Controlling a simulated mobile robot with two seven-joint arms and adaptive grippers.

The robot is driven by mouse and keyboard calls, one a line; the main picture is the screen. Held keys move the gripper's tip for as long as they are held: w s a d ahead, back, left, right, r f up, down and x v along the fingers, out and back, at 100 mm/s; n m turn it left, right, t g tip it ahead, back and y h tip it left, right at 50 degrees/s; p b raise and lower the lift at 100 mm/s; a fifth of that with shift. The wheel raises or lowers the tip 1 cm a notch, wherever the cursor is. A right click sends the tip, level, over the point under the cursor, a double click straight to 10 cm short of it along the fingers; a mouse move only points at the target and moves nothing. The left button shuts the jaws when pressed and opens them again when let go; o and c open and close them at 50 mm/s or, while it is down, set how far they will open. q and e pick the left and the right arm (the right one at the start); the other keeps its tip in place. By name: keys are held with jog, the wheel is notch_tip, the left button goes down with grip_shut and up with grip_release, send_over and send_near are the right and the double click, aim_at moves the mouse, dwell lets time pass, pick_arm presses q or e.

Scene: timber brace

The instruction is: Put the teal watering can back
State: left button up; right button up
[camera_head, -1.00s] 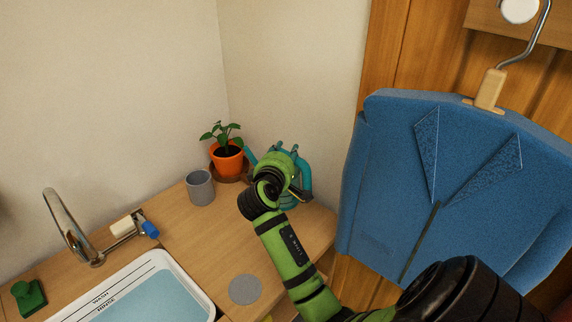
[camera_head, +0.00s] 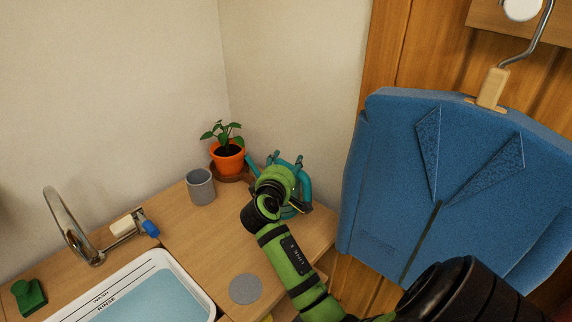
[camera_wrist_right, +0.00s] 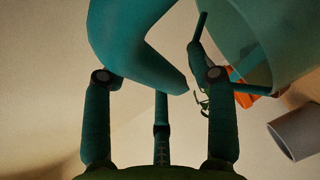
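The teal watering can (camera_head: 304,184) is at the back right corner of the counter, beside the potted plant, its body partly hidden by my right arm. Its spout points left toward the orange pot. In the right wrist view its thick curved handle (camera_wrist_right: 125,45) passes close in front of my fingers, and its round body (camera_wrist_right: 245,40) is at upper right. My right gripper (camera_head: 286,162) is at the can; its fingers (camera_wrist_right: 160,90) are spread apart near the handle, not visibly clamped on it. Contact is hard to tell. My left gripper is out of view.
An orange pot with a plant (camera_head: 228,158) stands on a brown saucer. A grey cup (camera_head: 201,186) is left of it. A grey disc (camera_head: 245,289) lies on the counter (camera_head: 195,240). A basin (camera_head: 150,290) and tap (camera_head: 65,225) are at left. A blue garment (camera_head: 400,180) hangs at right.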

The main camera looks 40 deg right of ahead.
jog(key=shift+r, duration=0.1)
jog(key=shift+a, duration=0.2)
jog(key=b+v, duration=0.1)
jog(key=v, duration=1)
jog(key=shift+s+a+r, duration=0.15)
jog(key=shift+s+a, duration=0.05)
jog(key=shift+s, duration=0.1)
